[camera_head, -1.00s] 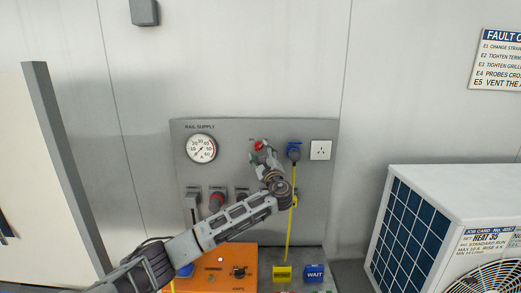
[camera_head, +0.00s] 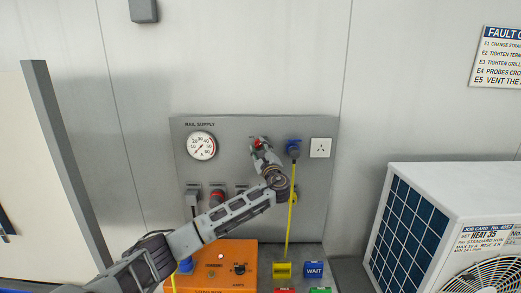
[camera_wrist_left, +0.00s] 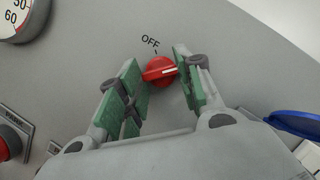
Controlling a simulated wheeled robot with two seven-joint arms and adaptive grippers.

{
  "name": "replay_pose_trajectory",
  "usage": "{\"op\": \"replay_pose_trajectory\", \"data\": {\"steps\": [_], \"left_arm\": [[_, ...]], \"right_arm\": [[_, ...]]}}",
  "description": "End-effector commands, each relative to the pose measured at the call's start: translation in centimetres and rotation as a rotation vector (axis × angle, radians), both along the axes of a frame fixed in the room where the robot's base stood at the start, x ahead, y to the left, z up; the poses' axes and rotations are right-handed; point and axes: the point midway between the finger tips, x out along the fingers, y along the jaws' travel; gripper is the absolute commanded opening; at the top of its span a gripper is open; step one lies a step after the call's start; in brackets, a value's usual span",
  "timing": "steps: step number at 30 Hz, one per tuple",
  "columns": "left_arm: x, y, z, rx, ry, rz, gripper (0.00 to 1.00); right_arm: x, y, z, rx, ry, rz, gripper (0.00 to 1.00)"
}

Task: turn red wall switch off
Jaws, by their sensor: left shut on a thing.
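The red wall switch (camera_wrist_left: 158,72) is a round rotary knob with a white pointer line, on a grey panel. An "OFF" label and small tick are printed above it; the white line points to the right in the left wrist view, away from the tick. In the head view the switch (camera_head: 256,140) is mostly hidden by my gripper. My left gripper (camera_wrist_left: 157,59) has its green-padded fingers on either side of the knob and is shut on it. My right gripper is in neither view.
The "RAIL SUPPLY" panel (camera_head: 237,131) also carries a gauge (camera_head: 201,146), a blue plug (camera_head: 293,149) with a yellow cable, and a white socket (camera_head: 320,148). An orange box (camera_head: 218,258) sits below.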

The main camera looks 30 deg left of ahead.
Motion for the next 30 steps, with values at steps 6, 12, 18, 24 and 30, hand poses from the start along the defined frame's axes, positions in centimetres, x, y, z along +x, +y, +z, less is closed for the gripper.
{"op": "replay_pose_trajectory", "data": {"steps": [6,12,18,24,30], "left_arm": [[0.0,0.0,-0.1,-0.007,-0.003,0.001,0.12],[0.0,-0.1,-0.2,-0.038,-0.021,0.000,0.12],[0.1,-0.2,-0.2,-0.103,-0.061,-0.001,0.12],[0.1,-0.2,-0.2,-0.202,-0.122,-0.001,0.12],[0.1,-0.3,-0.2,-0.326,-0.196,0.000,0.12]], "right_arm": [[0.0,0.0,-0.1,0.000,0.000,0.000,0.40],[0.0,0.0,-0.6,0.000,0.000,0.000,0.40],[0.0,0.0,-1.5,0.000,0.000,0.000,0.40],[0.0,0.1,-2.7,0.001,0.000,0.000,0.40],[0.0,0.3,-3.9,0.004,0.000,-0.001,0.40]]}}
